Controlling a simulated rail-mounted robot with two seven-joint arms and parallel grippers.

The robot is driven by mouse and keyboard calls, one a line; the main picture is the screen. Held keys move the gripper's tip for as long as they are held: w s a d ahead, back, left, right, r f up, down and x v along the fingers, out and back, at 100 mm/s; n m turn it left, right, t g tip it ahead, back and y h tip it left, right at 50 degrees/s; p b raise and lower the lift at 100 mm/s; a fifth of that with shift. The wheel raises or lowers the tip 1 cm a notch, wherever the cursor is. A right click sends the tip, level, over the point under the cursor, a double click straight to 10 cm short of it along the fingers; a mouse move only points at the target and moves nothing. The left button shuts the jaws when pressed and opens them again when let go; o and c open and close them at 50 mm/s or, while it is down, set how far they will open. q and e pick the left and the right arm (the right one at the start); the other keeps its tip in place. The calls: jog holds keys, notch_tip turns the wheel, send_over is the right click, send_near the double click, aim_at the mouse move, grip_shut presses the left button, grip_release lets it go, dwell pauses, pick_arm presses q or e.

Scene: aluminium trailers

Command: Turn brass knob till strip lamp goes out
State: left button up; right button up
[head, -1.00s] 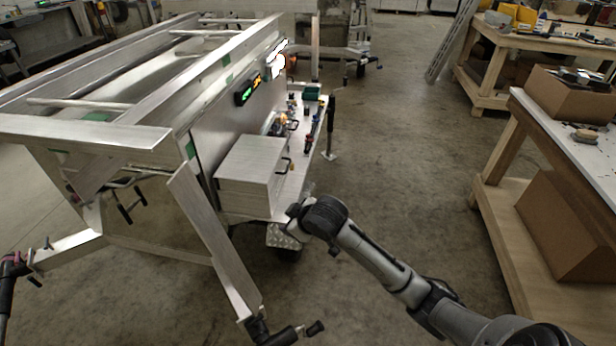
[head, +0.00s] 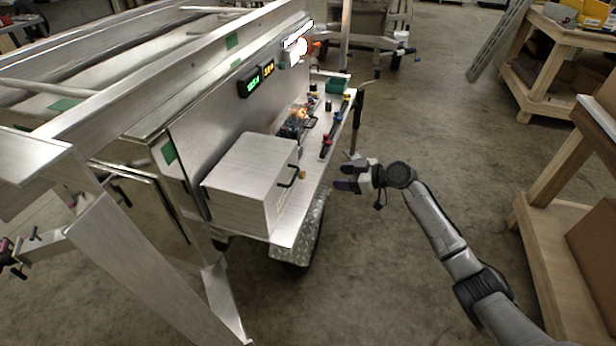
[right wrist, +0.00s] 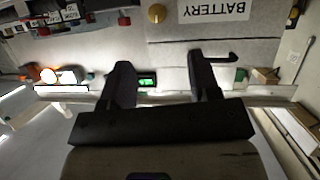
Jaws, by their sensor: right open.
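The brass knob (head: 302,174) is a small round knob on the right face of the aluminium box, beside its black handle. It also shows in the right wrist view (right wrist: 157,13) at the top, next to an upside-down BATTERY label. The strip lamp (head: 298,42) glows white high on the trailer's side panel; a white glow (right wrist: 68,76) shows at left in the right wrist view. My right gripper (head: 345,178) is open and empty, to the right of the knob and apart from it, fingers pointing left at the box. My left gripper is not in view.
The aluminium box (head: 240,180) stands on a side shelf (head: 288,222) with a black handle (head: 289,177). Small tools and parts lie farther along the shelf. Green and amber displays (head: 257,79) sit on the panel. A wooden bench (head: 560,150) stands right; the floor between is clear.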

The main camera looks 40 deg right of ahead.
aim_at(304, 175)
jog(key=b+x, duration=0.1)
jog(key=x, duration=0.3)
jog(key=b+x, duration=0.1)
jog(key=x, duration=0.3)
jog(key=b+x, duration=0.2)
jog(key=x, duration=0.2)
jog(key=shift+w+d, duration=0.25)
jog(key=shift+d, duration=0.05)
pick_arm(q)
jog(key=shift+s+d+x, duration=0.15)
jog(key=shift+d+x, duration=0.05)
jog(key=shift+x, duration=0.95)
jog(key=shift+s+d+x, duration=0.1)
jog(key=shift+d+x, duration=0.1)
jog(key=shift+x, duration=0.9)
pick_arm(e)
jog(key=shift+w+a+f, duration=0.2)
jog(key=shift+w+a, duration=0.1)
jog(key=shift+w, duration=0.1)
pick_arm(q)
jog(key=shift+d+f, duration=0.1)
pick_arm(e)
jog(key=shift+c, duration=0.4)
